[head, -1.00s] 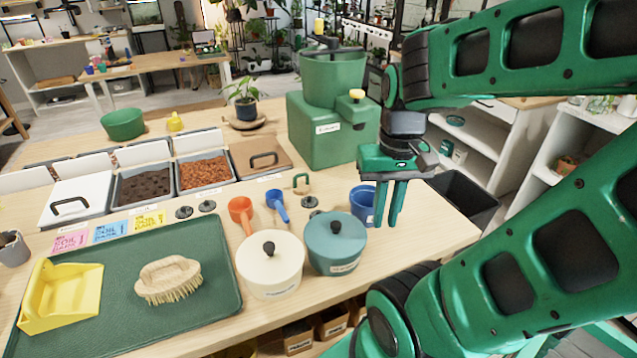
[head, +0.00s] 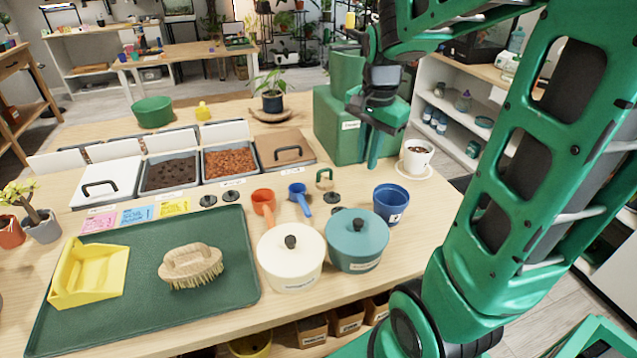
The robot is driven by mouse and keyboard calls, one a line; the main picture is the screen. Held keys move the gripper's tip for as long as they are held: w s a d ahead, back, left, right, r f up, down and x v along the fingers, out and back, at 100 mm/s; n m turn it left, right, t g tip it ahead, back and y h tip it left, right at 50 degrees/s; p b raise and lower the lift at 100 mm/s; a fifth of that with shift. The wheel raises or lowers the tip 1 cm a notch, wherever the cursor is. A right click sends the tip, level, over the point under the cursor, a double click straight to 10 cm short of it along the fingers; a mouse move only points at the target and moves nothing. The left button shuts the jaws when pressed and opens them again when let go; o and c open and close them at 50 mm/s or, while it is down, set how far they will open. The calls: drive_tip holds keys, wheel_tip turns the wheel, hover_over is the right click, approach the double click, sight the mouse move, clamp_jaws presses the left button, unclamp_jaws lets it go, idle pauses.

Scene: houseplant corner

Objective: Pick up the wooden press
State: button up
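A small upright piece with a green arched handle and some wood colour (head: 325,179) stands on the table behind the blue scoop. It may be the wooden press, but it is too small to be sure. My gripper (head: 373,165) hangs in front of the green machine, fingers pointing down, to the right of this piece and apart from it. Nothing shows between the fingers. They overlap in this view, so their opening is hidden.
A blue cup (head: 391,203), a teal lidded pot (head: 357,240) and a cream lidded pot (head: 290,262) stand near the front. A white cup (head: 418,157) stands right of my gripper. The green machine (head: 338,125) is behind. A brush (head: 191,265) lies on the green tray (head: 215,313).

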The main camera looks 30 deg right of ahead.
drive_tip(key=w+a+f+m+t, duration=0.1)
drive_tip(key=w+m, duration=0.2)
drive_tip(key=w, duration=0.3)
drive_tip(key=w+a+m, duration=0.2)
drive_tip(key=w, duration=0.4)
hover_over(324, 170)
drive_tip(key=d, duration=0.1)
drive_tip(key=f, duration=0.4)
drive_tip(key=shift+s+f, duration=0.3)
drive_tip(key=shift+f, duration=0.05)
drive_tip(key=f, duration=0.3)
drive_tip(key=w+f, duration=0.1)
drive_tip(key=f, duration=0.1)
drive_tip(key=shift+a, duration=0.3)
drive_tip(key=shift+w+f, duration=0.15)
drive_tip(key=shift+f, duration=0.5)
clamp_jaws()
drive_tip(key=shift+r, duration=0.15)
